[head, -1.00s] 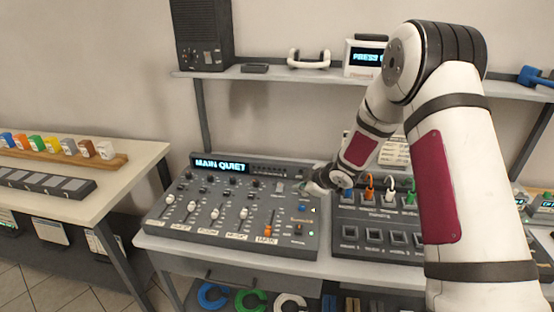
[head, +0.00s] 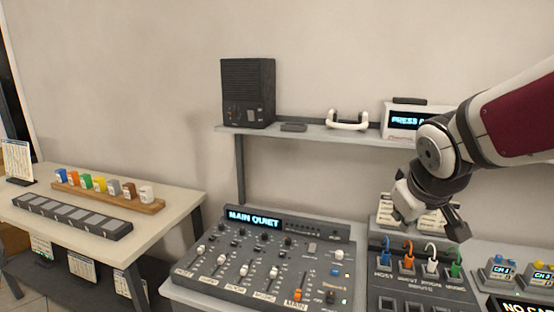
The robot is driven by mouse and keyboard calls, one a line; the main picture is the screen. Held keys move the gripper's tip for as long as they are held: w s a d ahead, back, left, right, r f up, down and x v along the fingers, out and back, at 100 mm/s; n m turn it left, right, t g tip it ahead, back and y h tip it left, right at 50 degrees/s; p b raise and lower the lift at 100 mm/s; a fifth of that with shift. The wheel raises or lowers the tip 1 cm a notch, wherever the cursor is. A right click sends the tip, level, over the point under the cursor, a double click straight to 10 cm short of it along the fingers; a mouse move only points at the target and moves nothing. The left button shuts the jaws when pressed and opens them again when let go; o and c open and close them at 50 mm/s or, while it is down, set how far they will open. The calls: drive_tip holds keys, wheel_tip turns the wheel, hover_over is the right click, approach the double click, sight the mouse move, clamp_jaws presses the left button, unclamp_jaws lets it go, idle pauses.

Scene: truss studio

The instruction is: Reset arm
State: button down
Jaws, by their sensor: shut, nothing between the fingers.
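My gripper (head: 456,232) is at the right in the head view, dark-fingered, at the end of my white arm with a dark red panel. It is shut and empty. It hangs in the air, in the picture just above the panel with coloured cables (head: 420,290) and in front of a small paper-covered stand (head: 385,215). The mixing console (head: 262,262) is to its left, with a display reading "MAIN QUIET" and several faders. My gripper is apart from the console.
A shelf (head: 310,133) holds a black speaker (head: 248,92), a white handled item (head: 347,121) and a "PRESS" display box (head: 408,119). A left table (head: 165,222) carries a wooden rack of coloured mugs (head: 110,194) and a dark strip (head: 70,217). Small "CH" boxes (head: 500,272) stand at right.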

drive_tip(key=s+a+m+y, duration=0.1)
drive_tip(key=s+a+m, duration=0.1)
drive_tip(key=s, duration=0.8)
drive_tip(key=s+a+m+g+y, duration=0.1)
drive_tip(key=s+a, duration=0.2)
drive_tip(key=s, duration=0.7)
drive_tip(key=shift+r+m+g, duration=0.3)
drive_tip(key=shift+m, duration=0.1)
drive_tip(key=shift+a, duration=0.1)
